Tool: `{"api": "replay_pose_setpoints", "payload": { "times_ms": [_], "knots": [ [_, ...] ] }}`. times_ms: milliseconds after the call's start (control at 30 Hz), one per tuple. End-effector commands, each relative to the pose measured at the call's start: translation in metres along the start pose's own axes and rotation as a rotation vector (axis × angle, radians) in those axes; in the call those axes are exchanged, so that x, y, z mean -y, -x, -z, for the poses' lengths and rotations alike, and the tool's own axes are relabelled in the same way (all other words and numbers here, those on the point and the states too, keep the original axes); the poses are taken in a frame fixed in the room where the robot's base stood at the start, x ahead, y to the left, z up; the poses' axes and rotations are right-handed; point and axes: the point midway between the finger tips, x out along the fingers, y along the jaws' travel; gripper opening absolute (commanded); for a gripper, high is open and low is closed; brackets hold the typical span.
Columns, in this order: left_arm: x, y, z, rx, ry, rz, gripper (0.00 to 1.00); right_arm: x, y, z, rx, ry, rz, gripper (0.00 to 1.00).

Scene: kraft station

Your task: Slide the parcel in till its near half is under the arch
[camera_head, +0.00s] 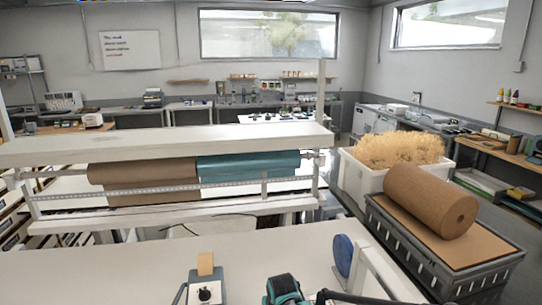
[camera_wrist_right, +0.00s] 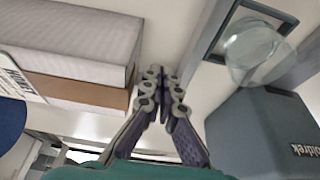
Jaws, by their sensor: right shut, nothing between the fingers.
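My right gripper (camera_wrist_right: 160,72) is in the middle of the right wrist view, its fingers shut together with nothing between them. To its left is a long box-like thing with a pale ribbed face (camera_wrist_right: 75,35) and a brown strip (camera_wrist_right: 85,92) along it. I cannot tell for sure whether this is the parcel. The gripper tips are close to its end; I cannot tell whether they touch. No arch shows clearly; a white bar (camera_head: 378,270) stands at the right of the near table in the head view. My left gripper is not in view.
A grey-blue box (camera_wrist_right: 262,135) stands right of my gripper, below a clear round thing (camera_wrist_right: 258,50). The near white table (camera_head: 130,275) holds a blue disc (camera_head: 343,256). Behind it are a brown roll (camera_head: 145,180) and a teal roll (camera_head: 248,166). A grey crate (camera_head: 455,278) stands at the right.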

Motion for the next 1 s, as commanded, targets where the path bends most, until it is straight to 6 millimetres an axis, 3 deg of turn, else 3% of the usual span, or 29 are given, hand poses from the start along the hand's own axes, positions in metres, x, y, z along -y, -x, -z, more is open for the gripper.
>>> {"api": "replay_pose_setpoints", "payload": {
  "times_ms": [700,1000],
  "knots": [
    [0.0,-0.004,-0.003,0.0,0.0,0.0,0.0,-0.029,0.0,0.0,0.0,-0.001,0.0,0.0],
    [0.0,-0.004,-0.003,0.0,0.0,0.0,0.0,-0.03,0.0,0.0,0.0,0.0,0.0,0.0]
  ]
}}
